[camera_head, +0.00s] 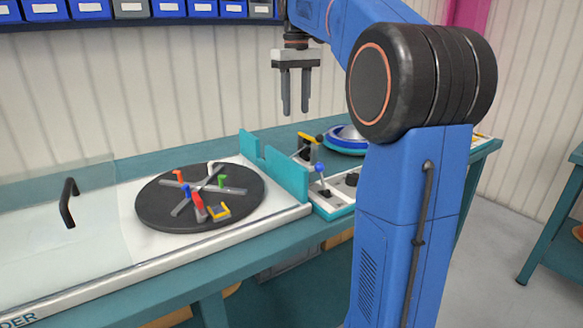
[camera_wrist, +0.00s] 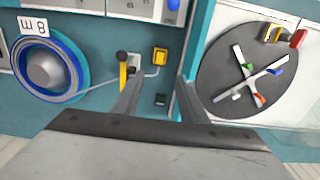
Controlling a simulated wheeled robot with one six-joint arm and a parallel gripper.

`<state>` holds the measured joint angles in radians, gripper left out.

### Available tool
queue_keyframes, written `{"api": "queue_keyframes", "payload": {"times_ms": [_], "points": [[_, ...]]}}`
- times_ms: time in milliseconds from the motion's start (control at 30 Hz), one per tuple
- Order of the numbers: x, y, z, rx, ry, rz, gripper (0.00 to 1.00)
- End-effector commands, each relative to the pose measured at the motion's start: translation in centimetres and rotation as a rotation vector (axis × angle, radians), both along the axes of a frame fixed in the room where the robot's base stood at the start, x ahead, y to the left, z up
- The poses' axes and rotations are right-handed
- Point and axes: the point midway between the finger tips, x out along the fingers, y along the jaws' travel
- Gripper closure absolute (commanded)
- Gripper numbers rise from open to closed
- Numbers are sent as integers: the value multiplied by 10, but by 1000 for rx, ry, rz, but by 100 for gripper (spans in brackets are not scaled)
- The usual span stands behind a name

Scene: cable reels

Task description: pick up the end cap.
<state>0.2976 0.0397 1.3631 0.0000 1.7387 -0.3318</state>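No part is clearly recognisable as the end cap. A round blue-rimmed piece with a pale, silvery centre (camera_head: 347,133) lies on the bench behind my arm. It also shows at the left of the wrist view (camera_wrist: 46,70), but I cannot tell whether it is the end cap. My gripper (camera_head: 295,112) points down above the bench, near the teal notched divider (camera_head: 285,176). Its two fingers are apart with nothing between them. In the wrist view, the gripper (camera_wrist: 158,92) has the blue-rimmed piece to its left.
A black turntable (camera_head: 150,205) with a grey cross and coloured pegs lies left of the divider. Blue bins (camera_head: 90,9) line the wall. A black handle (camera_head: 67,203) stands at left.

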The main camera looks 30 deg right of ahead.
Motion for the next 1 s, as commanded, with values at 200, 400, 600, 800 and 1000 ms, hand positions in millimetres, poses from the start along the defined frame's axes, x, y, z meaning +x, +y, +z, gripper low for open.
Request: {"api": "queue_keyframes", "payload": {"times_ms": [200, 400, 600, 800, 1000], "points": [[0, -1, -26, 1, 3, 0, 61], [-1, 0, -61, 1, 3, 0, 61], [-1, 0, -96, 1, 2, 0, 61], [-1, 0, -117, 0, 1, 0, 61], [-2, 0, -129, 0, 1, 0, 61]]}}
